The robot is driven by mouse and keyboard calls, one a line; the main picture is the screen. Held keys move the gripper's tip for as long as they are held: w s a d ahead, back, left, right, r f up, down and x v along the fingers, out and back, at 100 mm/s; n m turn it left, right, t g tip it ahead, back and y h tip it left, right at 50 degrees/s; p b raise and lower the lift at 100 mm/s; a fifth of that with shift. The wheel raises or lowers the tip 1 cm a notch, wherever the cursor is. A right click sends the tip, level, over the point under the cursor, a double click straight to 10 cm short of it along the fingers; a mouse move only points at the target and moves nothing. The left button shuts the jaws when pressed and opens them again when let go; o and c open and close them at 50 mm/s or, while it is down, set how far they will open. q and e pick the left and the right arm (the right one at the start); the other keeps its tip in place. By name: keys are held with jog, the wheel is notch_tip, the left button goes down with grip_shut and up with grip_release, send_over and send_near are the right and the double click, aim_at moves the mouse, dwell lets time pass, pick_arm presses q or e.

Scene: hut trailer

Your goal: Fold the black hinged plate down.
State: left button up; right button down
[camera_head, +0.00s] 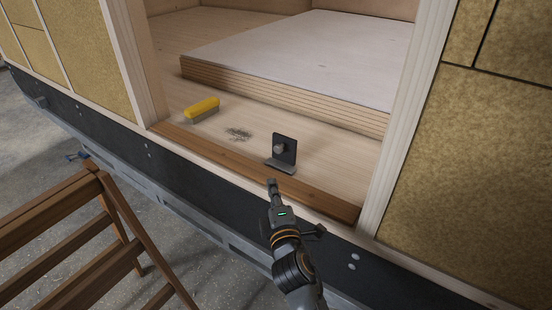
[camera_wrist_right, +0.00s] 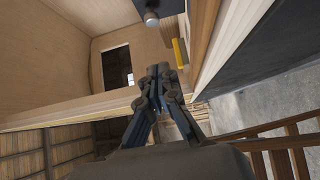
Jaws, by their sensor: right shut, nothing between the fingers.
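The black hinged plate (camera_head: 285,147) stands upright on the wooden floor just inside the doorway sill, with a round grey knob on its face and a flat leaf at its foot. In the right wrist view the plate (camera_wrist_right: 160,7) shows at the top edge with its pale knob. My right gripper (camera_head: 272,183) is shut and empty, at the sill just in front of the plate and apart from it. Its closed fingers also show in the right wrist view (camera_wrist_right: 158,70). My left gripper is not in view.
A yellow brush (camera_head: 202,108) lies on the floor left of the plate, near a patch of dark debris (camera_head: 238,134). A stack of boards (camera_head: 300,60) lies behind. Door posts stand on both sides. A wooden stair or rack (camera_head: 85,240) stands at the lower left.

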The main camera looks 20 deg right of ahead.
aim_at(281, 152)
jog(key=w, duration=0.5)
jog(key=w+d, duration=0.1)
jog(key=w, duration=0.1)
jog(key=shift+w+r+p, duration=0.15)
jog(key=shift+w+p, duration=0.1)
jog(key=shift+p, duration=0.15)
jog(key=shift+w+d+p, duration=0.6)
jog(key=shift+w+d, duration=0.55)
jog(key=shift+d, duration=0.1)
jog(key=shift+w+d, duration=0.25)
jog(key=shift+d, duration=0.1)
